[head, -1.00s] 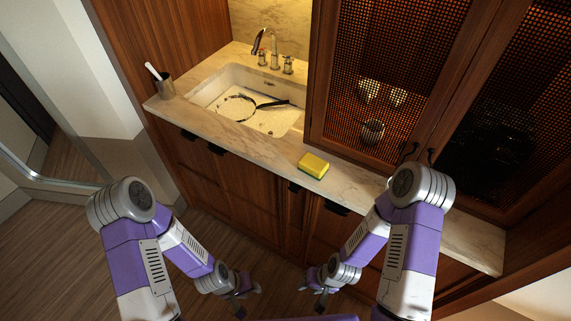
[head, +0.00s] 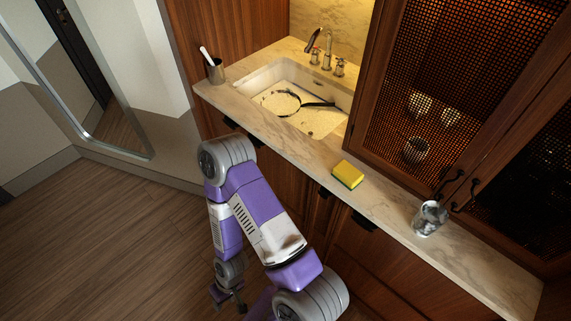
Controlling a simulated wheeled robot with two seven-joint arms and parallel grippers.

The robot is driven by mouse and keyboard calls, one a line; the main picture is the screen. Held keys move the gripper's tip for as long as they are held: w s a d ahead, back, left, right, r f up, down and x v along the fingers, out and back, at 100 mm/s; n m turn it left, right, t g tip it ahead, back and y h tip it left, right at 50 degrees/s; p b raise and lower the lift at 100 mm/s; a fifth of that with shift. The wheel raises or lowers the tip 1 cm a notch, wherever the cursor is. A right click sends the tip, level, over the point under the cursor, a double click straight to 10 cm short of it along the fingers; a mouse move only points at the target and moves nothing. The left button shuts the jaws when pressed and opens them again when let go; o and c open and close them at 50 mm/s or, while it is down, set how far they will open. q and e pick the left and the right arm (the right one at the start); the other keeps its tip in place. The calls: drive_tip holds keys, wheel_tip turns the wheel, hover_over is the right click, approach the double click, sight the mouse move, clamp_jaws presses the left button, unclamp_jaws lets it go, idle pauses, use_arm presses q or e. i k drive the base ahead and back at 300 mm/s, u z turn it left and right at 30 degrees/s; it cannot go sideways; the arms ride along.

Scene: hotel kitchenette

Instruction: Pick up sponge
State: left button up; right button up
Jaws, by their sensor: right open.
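The sponge (head: 348,174) is a yellow block with a green underside, lying flat on the marble counter (head: 300,152) near its front edge, right of the sink. My right gripper (head: 229,300) is low in front of the cabinets, left of and well below the sponge. It is open, small and dark in the view, and clearly apart from the sponge. My purple and grey right arm bends up in front of the cabinet doors, its elbow below the counter edge. My left gripper is out of the picture.
The sink (head: 310,115) holds a dark, ring-shaped item, with a faucet (head: 325,50) behind. A dark cup (head: 215,72) stands at the counter's left end. A shiny glass (head: 430,218) stands right of the sponge. The mesh-door cupboard (head: 385,145) rises behind; floor is free at left.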

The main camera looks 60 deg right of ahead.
sight(344, 172)
drive_tip(key=u, duration=0.7)
drive_tip(key=k, duration=0.75)
drive_tip(key=z, duration=1.3)
